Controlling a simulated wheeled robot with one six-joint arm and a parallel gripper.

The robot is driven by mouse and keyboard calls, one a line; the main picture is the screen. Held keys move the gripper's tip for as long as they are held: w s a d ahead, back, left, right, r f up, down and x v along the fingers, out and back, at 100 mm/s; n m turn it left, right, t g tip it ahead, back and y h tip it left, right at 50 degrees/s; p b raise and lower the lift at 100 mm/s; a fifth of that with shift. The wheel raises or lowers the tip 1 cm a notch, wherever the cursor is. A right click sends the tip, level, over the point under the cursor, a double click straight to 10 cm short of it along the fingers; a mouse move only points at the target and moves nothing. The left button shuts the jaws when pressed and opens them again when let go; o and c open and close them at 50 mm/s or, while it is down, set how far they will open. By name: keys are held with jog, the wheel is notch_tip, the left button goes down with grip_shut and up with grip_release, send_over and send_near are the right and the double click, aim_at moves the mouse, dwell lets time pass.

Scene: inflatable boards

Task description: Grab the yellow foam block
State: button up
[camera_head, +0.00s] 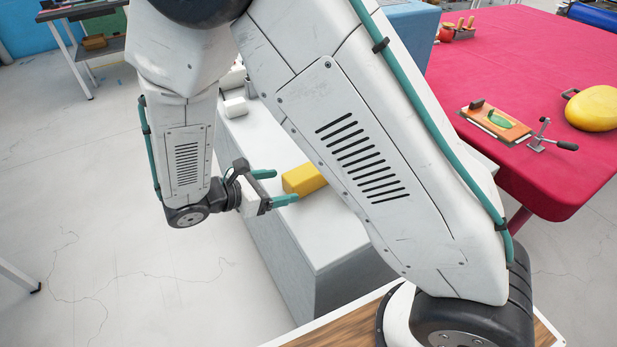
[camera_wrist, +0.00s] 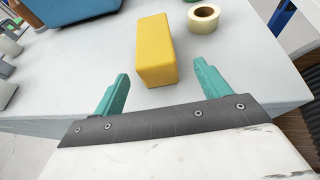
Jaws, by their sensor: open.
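The yellow foam block (camera_head: 303,179) lies on a white-topped bench (camera_head: 331,231) in the head view. Part of it is hidden behind my arm. In the wrist view the yellow foam block (camera_wrist: 156,50) stands whole in front of my gripper (camera_wrist: 163,82), between the lines of the two teal fingers and a little beyond their tips. My gripper (camera_head: 286,186) is open and empty, with its fingers reaching over the bench edge toward the block. No contact between fingers and block shows.
A roll of tape (camera_wrist: 203,18) stands just right of the block in the wrist view. A blue object (camera_wrist: 70,12) is at the upper left. A red-covered table (camera_head: 545,60) with a clamp board (camera_head: 497,122) and a yellow rounded object (camera_head: 594,108) stands to the right.

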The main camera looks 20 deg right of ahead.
aim_at(301, 181)
jog(key=x, duration=0.8)
jog(key=shift+w, duration=0.25)
jog(key=c, duration=1)
